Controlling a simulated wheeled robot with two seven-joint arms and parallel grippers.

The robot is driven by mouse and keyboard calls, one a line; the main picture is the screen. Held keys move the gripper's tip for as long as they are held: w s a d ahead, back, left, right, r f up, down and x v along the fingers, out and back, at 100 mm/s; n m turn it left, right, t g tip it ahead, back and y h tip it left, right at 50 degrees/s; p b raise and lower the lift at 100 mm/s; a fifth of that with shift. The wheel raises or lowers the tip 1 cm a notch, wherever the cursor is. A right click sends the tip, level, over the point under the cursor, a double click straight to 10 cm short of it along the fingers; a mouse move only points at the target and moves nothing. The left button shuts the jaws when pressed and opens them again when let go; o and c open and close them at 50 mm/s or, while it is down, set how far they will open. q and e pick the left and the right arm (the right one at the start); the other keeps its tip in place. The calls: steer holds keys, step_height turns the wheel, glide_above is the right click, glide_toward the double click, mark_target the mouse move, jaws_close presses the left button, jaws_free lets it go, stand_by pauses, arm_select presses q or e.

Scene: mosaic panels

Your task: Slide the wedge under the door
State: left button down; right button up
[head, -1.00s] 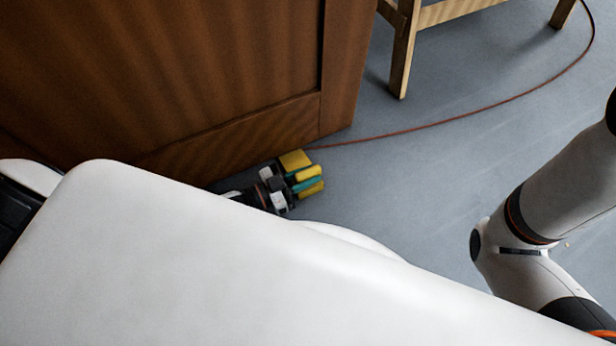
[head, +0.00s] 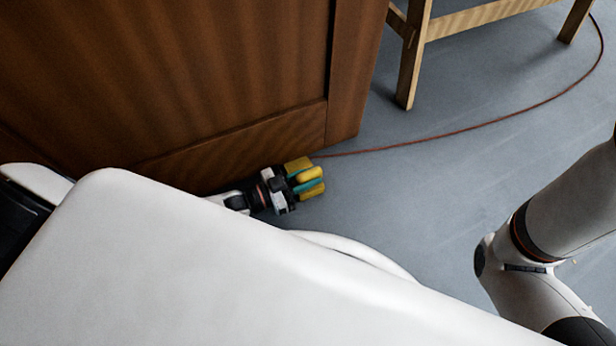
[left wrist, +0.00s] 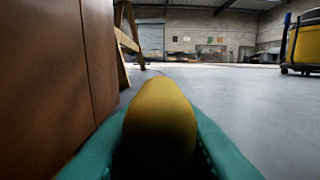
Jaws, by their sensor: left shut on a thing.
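The brown wooden door (head: 240,80) fills the upper left of the head view, and its face also shows along the left side of the left wrist view (left wrist: 50,75). My left gripper (head: 307,179) is low by the floor, close to the door's bottom edge near its free corner. It is shut on the yellow wedge (head: 310,173). In the left wrist view the wedge (left wrist: 160,120) sticks forward between the teal fingers, to the right of the door and pointing along it. The gap under the door is too dark to make out. My right gripper is out of view.
A wooden trestle (head: 408,60) stands beyond the door. A thin red cable (head: 470,128) curves over the grey floor (head: 440,190) from near the wedge. The floor right of the door is otherwise clear. A yellow cart (left wrist: 302,45) stands far off at right.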

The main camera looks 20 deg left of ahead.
arm_select(q)
steer(key=shift+w+a+r, duration=0.15)
steer(key=shift+w+a, duration=0.1)
steer(key=shift+w, duration=0.05)
steer(key=c, duration=1.1)
jaws_free()
steer(key=shift+s, duration=0.15)
